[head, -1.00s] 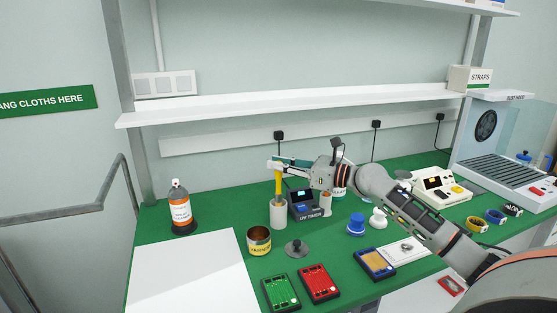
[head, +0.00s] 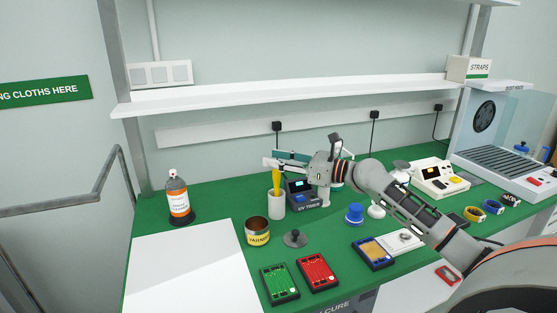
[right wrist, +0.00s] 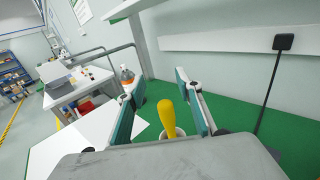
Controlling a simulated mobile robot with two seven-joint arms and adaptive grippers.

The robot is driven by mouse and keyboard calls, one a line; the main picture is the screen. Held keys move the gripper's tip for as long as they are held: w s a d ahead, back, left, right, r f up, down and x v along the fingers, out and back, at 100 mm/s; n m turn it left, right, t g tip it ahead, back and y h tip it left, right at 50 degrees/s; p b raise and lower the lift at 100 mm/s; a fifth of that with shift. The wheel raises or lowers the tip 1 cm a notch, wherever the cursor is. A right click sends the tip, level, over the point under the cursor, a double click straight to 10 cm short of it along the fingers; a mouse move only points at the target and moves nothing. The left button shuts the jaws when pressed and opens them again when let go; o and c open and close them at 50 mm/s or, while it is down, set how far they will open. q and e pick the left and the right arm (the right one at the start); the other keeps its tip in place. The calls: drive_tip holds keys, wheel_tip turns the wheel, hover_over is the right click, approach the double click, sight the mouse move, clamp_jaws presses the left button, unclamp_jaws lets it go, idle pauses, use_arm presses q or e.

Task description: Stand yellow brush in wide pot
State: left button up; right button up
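The yellow brush (head: 276,180) stands handle-up in a narrow pale pot (head: 277,204); its lower end is hidden inside. In the right wrist view the brush's yellow handle (right wrist: 167,116) rises between my fingers. My right gripper (head: 279,160) is at the top of the handle, coming from the right. Its teal-padded fingers (right wrist: 163,108) are apart, with a gap on each side of the handle. A wider open tin with a yellow label reading like varnish (head: 257,238) stands in front of the narrow pot, slightly left. My left gripper is not in view.
The UV timer (head: 303,196) stands just right of the narrow pot. A dark round lid with a knob (head: 295,239) lies right of the tin. An orange-labelled bottle (head: 178,203) stands at left. Red (head: 317,272) and green (head: 279,284) trays lie in front. A shelf (head: 290,96) runs above.

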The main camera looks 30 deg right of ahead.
drive_tip(key=shift+s, duration=0.1)
drive_tip(key=v, duration=1.2)
drive_tip(key=shift+r, duration=0.1)
idle(0.8)
